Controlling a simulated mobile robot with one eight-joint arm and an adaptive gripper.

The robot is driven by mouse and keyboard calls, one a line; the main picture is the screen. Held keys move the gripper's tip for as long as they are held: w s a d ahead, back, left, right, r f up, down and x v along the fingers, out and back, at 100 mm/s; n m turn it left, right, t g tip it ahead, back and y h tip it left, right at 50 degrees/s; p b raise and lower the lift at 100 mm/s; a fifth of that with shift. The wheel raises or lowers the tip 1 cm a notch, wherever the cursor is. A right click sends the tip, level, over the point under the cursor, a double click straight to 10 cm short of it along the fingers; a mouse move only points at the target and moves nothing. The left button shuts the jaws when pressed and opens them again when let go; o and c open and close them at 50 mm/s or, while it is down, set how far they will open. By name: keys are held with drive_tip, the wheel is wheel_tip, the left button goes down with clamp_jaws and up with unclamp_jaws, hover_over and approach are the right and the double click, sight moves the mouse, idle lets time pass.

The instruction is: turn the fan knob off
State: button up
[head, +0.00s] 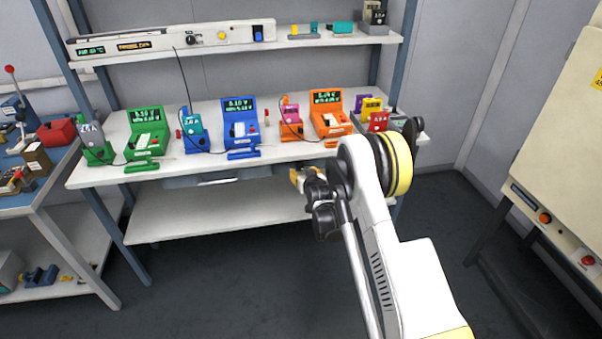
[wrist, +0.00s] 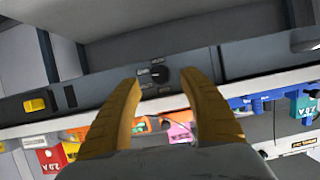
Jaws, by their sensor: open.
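My gripper (head: 303,180) is open, just below the bench's front edge in the head view. Its two yellow fingers also show in the wrist view (wrist: 161,88), spread with nothing between them. Beyond the fingertips, a black round knob (wrist: 160,75) with small labels around it sits on a dark grey panel. It lies in line with the gap and looks apart from the fingers. I cannot read its labels. In the head view, another dark knob (head: 193,39) is on the white control panel (head: 160,43) of the upper shelf, near a small label. I cannot tell from labels which knob is the fan's.
The bench (head: 195,168) carries green (head: 146,135), blue (head: 241,130) and orange (head: 329,118) testers with cables. A yellow part (wrist: 34,105) shows on the grey panel. A pale cabinet (head: 560,130) stands right, a side table (head: 45,200) left. The floor before the bench is clear.

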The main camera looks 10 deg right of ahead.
sight(301, 168)
drive_tip(key=shift+b+x, duration=0.5)
drive_tip(key=shift+x, duration=1.5)
drive_tip(key=shift+r, duration=0.1)
clamp_jaws()
